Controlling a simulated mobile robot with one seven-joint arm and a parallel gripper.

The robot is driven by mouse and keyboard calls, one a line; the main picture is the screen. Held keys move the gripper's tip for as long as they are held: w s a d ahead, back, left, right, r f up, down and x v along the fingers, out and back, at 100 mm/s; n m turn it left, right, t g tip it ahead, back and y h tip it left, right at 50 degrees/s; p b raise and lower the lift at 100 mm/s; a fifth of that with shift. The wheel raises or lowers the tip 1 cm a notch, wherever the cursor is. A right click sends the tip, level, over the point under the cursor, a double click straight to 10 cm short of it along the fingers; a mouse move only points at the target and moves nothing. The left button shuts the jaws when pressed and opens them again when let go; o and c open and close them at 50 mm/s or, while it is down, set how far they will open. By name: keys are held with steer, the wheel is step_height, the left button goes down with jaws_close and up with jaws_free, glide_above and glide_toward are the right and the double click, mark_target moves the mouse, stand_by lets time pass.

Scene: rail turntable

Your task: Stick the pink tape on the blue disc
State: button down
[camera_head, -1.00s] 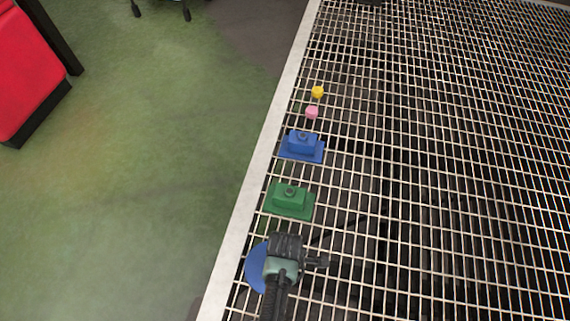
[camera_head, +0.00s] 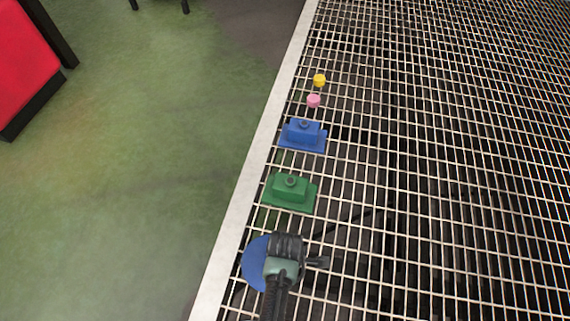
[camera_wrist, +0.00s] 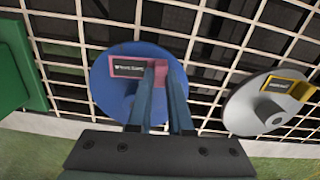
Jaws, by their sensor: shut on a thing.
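The blue disc (camera_wrist: 118,100) lies on the wire grating; in the head view its left part (camera_head: 254,263) shows beside my gripper (camera_head: 287,246). The pink tape (camera_wrist: 127,66) is a small pink-framed label with dark print, seen over the upper part of the blue disc in the wrist view. My gripper (camera_wrist: 165,72) is shut on the pink tape's tab, its fingertips over the disc. I cannot tell whether the tape touches the disc face.
A grey disc (camera_wrist: 247,110) with a yellow label (camera_wrist: 287,87) lies right of the blue disc in the wrist view. A green block (camera_head: 290,193), a blue block (camera_head: 303,134), a pink knob (camera_head: 314,101) and a yellow knob (camera_head: 319,80) line the grating's left side. Open grating lies right.

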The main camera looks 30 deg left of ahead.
steer(key=shift+f, duration=0.6)
stand_by(1.4)
steer(key=c, duration=0.8)
jaws_free()
steer(key=shift+o, duration=0.2)
steer(key=shift+r, duration=0.1)
step_height(320, 180, up, 13)
steer(key=p, duration=0.5)
steer(key=shift+p, duration=0.4)
